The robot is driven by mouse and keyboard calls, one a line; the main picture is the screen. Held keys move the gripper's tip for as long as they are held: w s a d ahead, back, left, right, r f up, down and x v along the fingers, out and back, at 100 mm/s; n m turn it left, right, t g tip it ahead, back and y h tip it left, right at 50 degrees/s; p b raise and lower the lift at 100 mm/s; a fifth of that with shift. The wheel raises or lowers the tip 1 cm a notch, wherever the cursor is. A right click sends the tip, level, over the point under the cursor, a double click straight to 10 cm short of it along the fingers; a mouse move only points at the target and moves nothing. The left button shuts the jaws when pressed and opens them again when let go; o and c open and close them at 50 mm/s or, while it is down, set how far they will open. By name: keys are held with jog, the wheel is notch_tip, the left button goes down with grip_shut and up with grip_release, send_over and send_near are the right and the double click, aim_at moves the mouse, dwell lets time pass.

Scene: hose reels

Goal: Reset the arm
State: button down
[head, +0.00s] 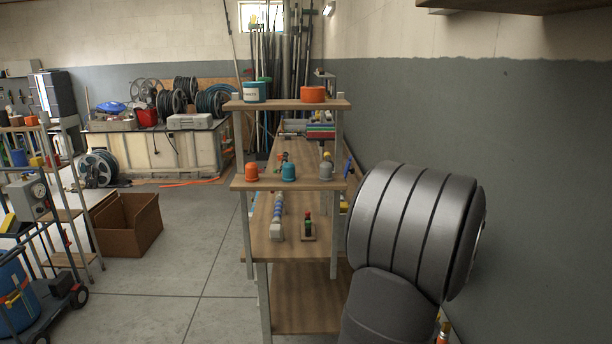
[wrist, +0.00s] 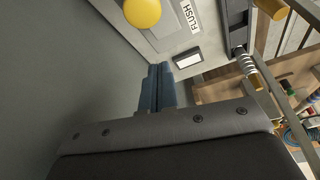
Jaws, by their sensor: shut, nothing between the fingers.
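My gripper (wrist: 157,88) shows in the wrist view, its two blue-grey fingers side by side and closed with nothing between them. In the head view my dark grey arm fills the lower right, and the gripper itself does not show there. In the wrist view the fingers point toward a pale panel (wrist: 165,35) with a yellow round knob (wrist: 142,12) and a label reading "FLUSH" (wrist: 189,16). The fingers appear clear of the panel and knob.
A wooden shelf unit (head: 240,184) stands left of my arm, holding coloured caps and tins. A grey wall (head: 545,180) is on the right. A cardboard box (head: 128,225) and a cart (head: 60,310) stand left. Floor between is open. Hose reels (head: 172,103) are behind.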

jog(key=w+f, duration=0.2)
jog(key=w, duration=0.1)
jog(key=shift+w, duration=0.25)
jog(key=shift+w+d, duration=0.1)
jog(key=shift+w, duration=0.2)
jog(key=shift+v, duration=1)
